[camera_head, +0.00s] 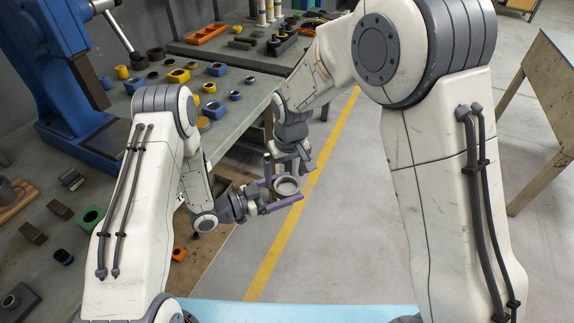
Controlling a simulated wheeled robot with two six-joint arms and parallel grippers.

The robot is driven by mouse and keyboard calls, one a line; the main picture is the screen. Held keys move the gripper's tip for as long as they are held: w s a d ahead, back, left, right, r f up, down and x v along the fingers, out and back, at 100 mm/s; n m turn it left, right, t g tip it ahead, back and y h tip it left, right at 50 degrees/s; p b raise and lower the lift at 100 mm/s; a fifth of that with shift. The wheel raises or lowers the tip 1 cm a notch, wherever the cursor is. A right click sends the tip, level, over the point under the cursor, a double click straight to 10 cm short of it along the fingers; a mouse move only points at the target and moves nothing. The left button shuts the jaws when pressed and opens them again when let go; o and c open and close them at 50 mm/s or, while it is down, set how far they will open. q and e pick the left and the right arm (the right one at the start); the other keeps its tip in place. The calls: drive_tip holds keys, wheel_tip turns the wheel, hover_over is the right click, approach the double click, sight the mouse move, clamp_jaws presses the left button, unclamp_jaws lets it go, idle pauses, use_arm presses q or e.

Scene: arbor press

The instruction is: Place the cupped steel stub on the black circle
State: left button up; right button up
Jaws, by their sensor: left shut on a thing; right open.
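The cupped steel stub (287,187) is a short grey round piece with a hollow top. It is held over the floor beside the bench, in the middle of the view. My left gripper (284,194), with purple fingers, is shut on it from the left. My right gripper (302,160) hangs just behind and above the stub; it is open, its fingers are partly hidden, and I cannot tell whether it touches the stub. I cannot make out the black circle in this view.
A blue arbor press (62,75) stands on the bench at the left. Several blue, yellow and dark rings and nuts lie on the bench (240,108). An orange tray (207,32) is at the back. Loose blocks and a green nut (91,219) lie at the lower left.

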sight(284, 187)
drive_tip(key=f, duration=0.5)
drive_tip(key=w+f, duration=0.1)
drive_tip(key=f, duration=0.2)
drive_tip(key=shift+a+f, duration=0.1)
drive_tip(key=shift+a, duration=0.15)
drive_tip(key=c, duration=1.3)
use_arm(q)
drive_tip(key=o, duration=1.4)
use_arm(e)
drive_tip(key=shift+a, duration=0.1)
clamp_jaws()
